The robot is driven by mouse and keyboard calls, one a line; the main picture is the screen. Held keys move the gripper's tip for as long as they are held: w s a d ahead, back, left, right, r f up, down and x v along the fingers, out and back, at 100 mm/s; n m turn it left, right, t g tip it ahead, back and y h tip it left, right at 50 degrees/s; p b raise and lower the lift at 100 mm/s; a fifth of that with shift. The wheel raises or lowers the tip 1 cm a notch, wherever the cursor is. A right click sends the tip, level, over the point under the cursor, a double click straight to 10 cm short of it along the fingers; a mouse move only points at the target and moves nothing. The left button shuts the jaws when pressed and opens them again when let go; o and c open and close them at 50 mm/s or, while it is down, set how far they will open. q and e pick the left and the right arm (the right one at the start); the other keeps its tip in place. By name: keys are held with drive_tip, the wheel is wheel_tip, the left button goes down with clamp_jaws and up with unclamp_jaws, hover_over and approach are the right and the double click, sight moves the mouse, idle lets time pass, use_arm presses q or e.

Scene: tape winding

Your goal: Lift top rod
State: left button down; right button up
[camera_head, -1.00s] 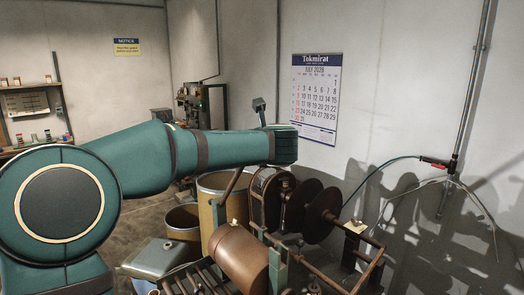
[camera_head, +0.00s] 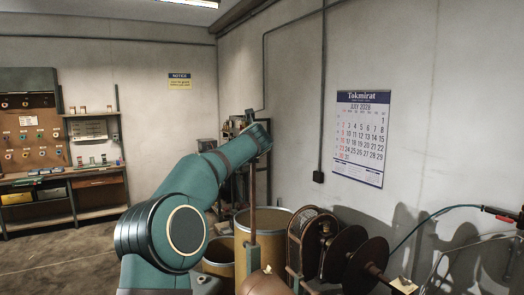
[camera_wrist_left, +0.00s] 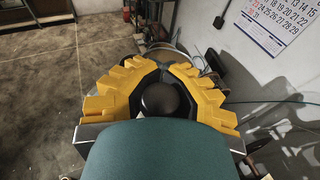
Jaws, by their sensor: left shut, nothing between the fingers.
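A thin brown rod (camera_head: 253,190) stands nearly upright in the head view, in front of the large tan drum. Its top end reaches the end of my left arm, and its foot is at the machine frame beside a brown roller (camera_head: 262,284). My left gripper's fingers are hidden behind the arm's end in the head view. My right gripper is not in view.
Two tan drums (camera_head: 262,222) stand behind the rod. Dark reels (camera_head: 340,250) stand to its right. A wall calendar (camera_head: 361,138) hangs at the right, and a workbench (camera_head: 60,183) stands far left. The floor at left is clear.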

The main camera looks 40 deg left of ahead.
use_arm(q)
drive_tip(key=shift+w+a, duration=0.15)
drive_tip(key=shift+a, duration=0.75)
drive_tip(key=shift+w+a, duration=0.15)
drive_tip(key=shift+a, duration=0.7)
drive_tip(key=c, duration=0.8)
unclamp_jaws()
drive_tip(key=shift+s+a+r, duration=0.1)
drive_tip(key=shift+s+a, duration=0.05)
drive_tip(key=shift+s, duration=0.15)
drive_tip(key=shift+o, duration=0.7)
drive_tip(key=shift+s, duration=0.15)
drive_tip(key=v, duration=1.2)
drive_tip(key=shift+w+d, duration=0.3)
